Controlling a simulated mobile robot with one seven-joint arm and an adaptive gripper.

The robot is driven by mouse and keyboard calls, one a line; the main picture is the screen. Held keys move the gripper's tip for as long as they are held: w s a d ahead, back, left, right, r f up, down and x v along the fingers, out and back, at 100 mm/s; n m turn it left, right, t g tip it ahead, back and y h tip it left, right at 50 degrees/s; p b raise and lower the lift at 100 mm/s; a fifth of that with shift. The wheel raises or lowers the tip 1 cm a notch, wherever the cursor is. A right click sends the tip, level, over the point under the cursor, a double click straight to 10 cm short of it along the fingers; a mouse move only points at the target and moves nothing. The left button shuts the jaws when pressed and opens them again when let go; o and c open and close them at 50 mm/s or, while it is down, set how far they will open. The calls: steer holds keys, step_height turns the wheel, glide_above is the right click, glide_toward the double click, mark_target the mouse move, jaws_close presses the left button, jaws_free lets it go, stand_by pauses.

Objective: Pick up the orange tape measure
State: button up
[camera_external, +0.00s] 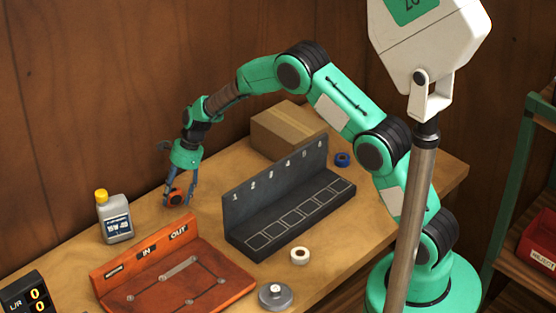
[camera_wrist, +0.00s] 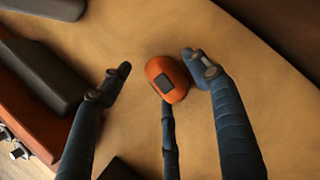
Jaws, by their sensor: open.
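The orange tape measure (camera_external: 175,197) lies on the wooden workbench near the wall, between the oil bottle and the dark numbered rack. In the wrist view the tape measure (camera_wrist: 167,79) is rounded and orange with a dark square patch on its face. My gripper (camera_external: 180,191) is low over it, pointing down, with its fingers spread around the tape measure. In the wrist view my gripper (camera_wrist: 157,72) is open, with one blue-black finger at the left and one close at the right of the tape measure. A thin dark finger comes up below it, overlapping its lower edge.
A white oil bottle (camera_external: 114,217) with a yellow cap stands left of the gripper. An orange-red IN/OUT tray (camera_external: 205,290) is in front, and the numbered rack (camera_external: 285,215) stands to the right. A cardboard box (camera_external: 287,130), white tape roll (camera_external: 300,256) and blue roll (camera_external: 342,159) are also on the bench.

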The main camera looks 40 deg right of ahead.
mark_target(174, 191)
steer(key=c, duration=1.5)
steer(key=shift+r, duration=0.1)
steer(key=shift+r, duration=0.8)
step_height(174, 191, up, 2)
steer(key=shift+r+p, duration=0.1)
steer(key=shift+p, duration=0.4)
steer(key=s+d, duration=0.1)
steer(key=s, duration=0.4)
steer(key=s+d, duration=0.1)
steer(key=s, duration=0.4)
steer(key=s+d+r+p, duration=0.1)
steer(key=s, duration=0.4)
steer(key=shift+s+d, duration=0.25)
steer(key=shift+s, duration=0.05)
